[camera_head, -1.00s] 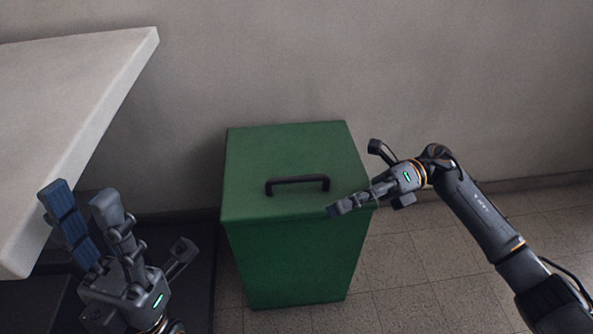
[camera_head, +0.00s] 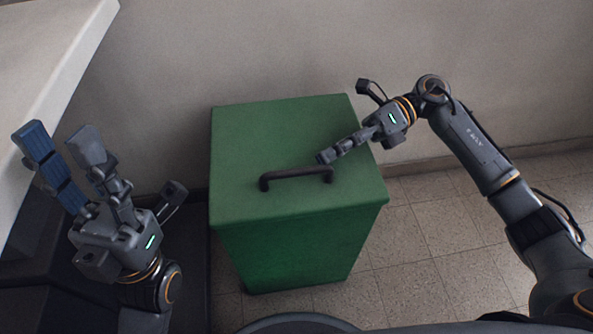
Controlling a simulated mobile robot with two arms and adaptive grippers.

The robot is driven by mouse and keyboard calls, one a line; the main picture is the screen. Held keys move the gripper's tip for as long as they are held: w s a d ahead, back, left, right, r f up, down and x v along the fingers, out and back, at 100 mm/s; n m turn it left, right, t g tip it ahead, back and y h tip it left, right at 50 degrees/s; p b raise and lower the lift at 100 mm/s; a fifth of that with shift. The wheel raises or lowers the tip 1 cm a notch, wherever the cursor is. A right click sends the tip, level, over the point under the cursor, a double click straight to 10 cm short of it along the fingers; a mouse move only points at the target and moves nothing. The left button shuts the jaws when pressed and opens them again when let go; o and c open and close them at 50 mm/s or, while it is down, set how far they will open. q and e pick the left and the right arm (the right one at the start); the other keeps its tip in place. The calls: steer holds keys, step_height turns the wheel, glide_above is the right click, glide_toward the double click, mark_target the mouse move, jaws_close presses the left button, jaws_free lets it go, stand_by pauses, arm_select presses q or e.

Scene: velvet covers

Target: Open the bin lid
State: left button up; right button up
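The green bin (camera_head: 290,245) stands on the floor in the middle of the head view. Its flat green lid (camera_head: 255,140) lies shut on top. A dark bar handle (camera_head: 297,173) stands up from the lid near its front. My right gripper (camera_head: 326,157) comes over the lid from the right, its fingertips beside the handle's right end. I cannot tell whether they touch it. Its fingers are seen edge-on, so their opening does not show. My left gripper (camera_head: 60,145) is at the left, away from the bin, with its fingers apart and nothing between them.
A pale countertop (camera_head: 50,60) with a sharp edge is at the upper left, close to my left gripper. A plain wall (camera_head: 230,45) stands behind the bin. The tiled floor (camera_head: 420,250) right of the bin is clear.

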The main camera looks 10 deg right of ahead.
mark_target(297, 170)
steer(key=b+x, duration=0.1)
steer(key=x, duration=0.6)
steer(key=shift+s+a+f, duration=0.1)
steer(key=shift+a, duration=0.15)
jaws_close()
